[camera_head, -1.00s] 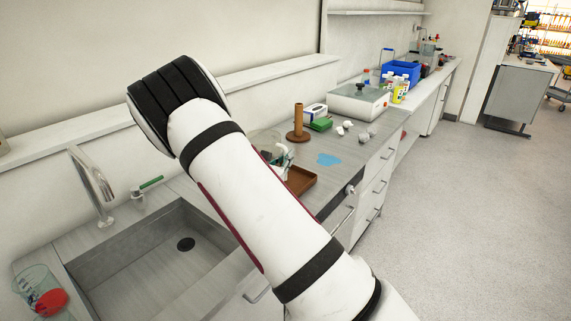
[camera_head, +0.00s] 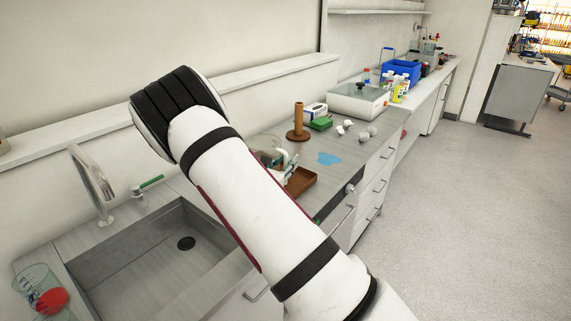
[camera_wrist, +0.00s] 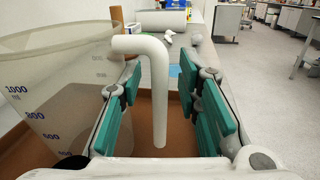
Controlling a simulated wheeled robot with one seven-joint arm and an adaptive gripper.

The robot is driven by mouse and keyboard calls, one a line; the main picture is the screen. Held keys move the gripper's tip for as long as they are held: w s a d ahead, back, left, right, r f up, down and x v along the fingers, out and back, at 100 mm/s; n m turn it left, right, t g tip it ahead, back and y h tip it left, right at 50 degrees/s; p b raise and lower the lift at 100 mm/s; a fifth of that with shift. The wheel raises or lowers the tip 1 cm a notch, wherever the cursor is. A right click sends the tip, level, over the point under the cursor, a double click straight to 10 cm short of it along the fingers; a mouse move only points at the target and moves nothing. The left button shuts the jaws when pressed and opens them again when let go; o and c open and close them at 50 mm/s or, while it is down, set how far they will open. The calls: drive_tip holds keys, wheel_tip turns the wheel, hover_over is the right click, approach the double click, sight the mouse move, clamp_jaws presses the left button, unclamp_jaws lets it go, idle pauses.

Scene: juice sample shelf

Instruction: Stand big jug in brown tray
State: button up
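The big jug (camera_wrist: 62,90) is clear, with blue volume marks and a white bent handle (camera_wrist: 156,90). It fills the left of the wrist view and looks upright; its foot is hidden. In the head view, the jug (camera_head: 266,146) shows partly behind my arm. The brown tray (camera_head: 304,183) lies on the counter beside it; its floor also shows brown below the handle in the wrist view (camera_wrist: 178,138). My gripper (camera_wrist: 160,98) has its green pads apart on both sides of the handle, with gaps visible. I cannot tell whether the jug rests on the tray floor.
A blue patch (camera_head: 328,158) lies right of the tray.

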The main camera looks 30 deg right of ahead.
drive_tip(key=v, duration=1.1)
drive_tip(key=shift+s+a, duration=0.25)
drive_tip(key=shift+a, duration=0.05)
drive_tip(key=s+d+r+m+g+y, duration=0.2)
drive_tip(key=s+r+m+g, duration=0.3)
drive_tip(key=s+m, duration=0.3)
drive_tip(key=s+d+r+m+g+y, duration=0.2)
drive_tip(key=s+r+m+g, duration=0.3)
drive_tip(key=s, duration=0.5)
drive_tip(key=s+a+r+m+t+y, duration=0.3)
drive_tip(key=s+a+m+y, duration=0.2)
drive_tip(key=s+a, duration=0.1)
drive_tip(key=s+a+r+m+t+y, duration=0.2)
drive_tip(key=s+a+r+m+y, duration=0.2)
drive_tip(key=a, duration=0.5)
drive_tip(key=s+m+y, duration=0.1)
drive_tip(key=s+y, duration=0.1)
drive_tip(key=s, duration=0.1)
drive_tip(key=shift+r+m+t, duration=0.15)
drive_tip(key=shift+m+t, duration=0.25)
drive_tip(key=shift+s+a, duration=0.15)
